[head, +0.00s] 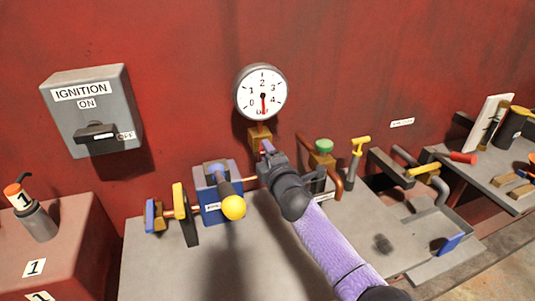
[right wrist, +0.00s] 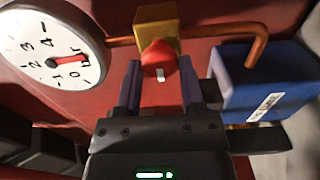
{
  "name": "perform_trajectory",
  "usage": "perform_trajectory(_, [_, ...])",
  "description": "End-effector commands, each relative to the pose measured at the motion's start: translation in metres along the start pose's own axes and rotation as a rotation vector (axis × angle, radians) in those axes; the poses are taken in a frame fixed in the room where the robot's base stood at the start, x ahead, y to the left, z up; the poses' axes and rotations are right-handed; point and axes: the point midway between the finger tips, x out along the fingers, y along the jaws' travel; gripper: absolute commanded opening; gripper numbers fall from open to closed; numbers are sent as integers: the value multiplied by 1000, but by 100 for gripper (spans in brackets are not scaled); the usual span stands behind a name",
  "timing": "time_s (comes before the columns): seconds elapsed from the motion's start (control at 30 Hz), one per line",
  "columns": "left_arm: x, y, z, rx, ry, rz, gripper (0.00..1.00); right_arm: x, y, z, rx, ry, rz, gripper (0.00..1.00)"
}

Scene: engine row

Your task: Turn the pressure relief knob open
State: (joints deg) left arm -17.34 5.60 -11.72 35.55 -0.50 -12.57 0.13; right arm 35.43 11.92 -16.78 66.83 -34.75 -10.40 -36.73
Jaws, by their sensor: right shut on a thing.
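The pressure relief knob (right wrist: 157,52) is red with a white mark and sits on a brass block (right wrist: 156,22) in the right wrist view. My right gripper (right wrist: 160,78) has one dark finger on each side of the knob and is shut on it. In the head view my right gripper (head: 266,149) is just below the brass fitting (head: 259,135) under the round gauge (head: 261,93), and the knob is hidden there. The gauge's red needle points straight down in the head view. My left gripper is not in view.
A blue box (head: 209,196) with a yellow-ball lever (head: 233,207) stands left of my right gripper. A green-topped brass valve (head: 324,147) and copper pipes are close on its right. An ignition box (head: 92,108) hangs on the red wall at left.

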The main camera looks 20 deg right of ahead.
Motion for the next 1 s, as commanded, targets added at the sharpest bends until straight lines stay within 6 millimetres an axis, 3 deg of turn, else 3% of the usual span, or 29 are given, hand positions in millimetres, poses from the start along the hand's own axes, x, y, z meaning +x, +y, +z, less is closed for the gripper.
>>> perform_trajectory(0.5, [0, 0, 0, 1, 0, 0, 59, 0, -2, 0, -17, 0, -3, 0])
perform_trajectory(0.53, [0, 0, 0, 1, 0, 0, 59, 0, -2, 0, -17, 0, -3, 54])
perform_trajectory(0.67, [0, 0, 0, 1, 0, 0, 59, 0, -1, 0, -17, 0, -3, 81])
perform_trajectory(1.0, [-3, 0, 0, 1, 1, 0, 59, -4, 1, 0, -16, 0, -1, 84])
